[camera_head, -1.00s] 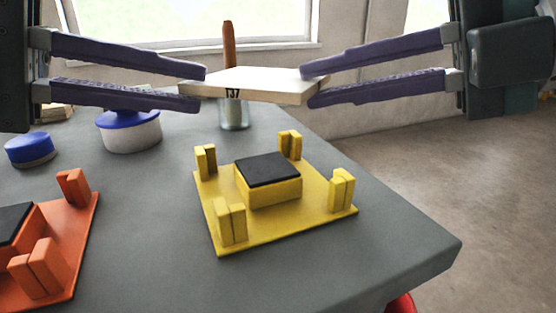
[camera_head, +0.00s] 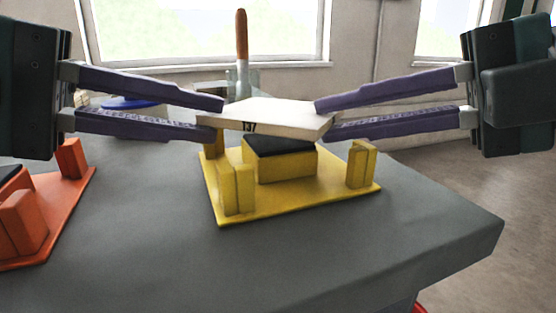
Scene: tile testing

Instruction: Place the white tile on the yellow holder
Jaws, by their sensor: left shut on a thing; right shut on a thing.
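The white tile (camera_head: 270,116), marked "T37" on its front edge, is held level between my two grippers. My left gripper (camera_head: 210,118) is shut on its left end and my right gripper (camera_head: 325,118) is shut on its right end. The yellow holder (camera_head: 300,199) stands on the grey table below, with a black-topped centre block (camera_head: 287,164) and corner posts. The tile appears just above the centre block and hides the back of the holder. I cannot tell whether tile and block touch.
An orange holder (camera_head: 75,192) stands on the grey table (camera_head: 330,255) at the left. A blue-lidded container (camera_head: 130,103) is partly hidden behind my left gripper. A brown-handled tool (camera_head: 242,50) stands upright behind the tile. The table's front right is clear.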

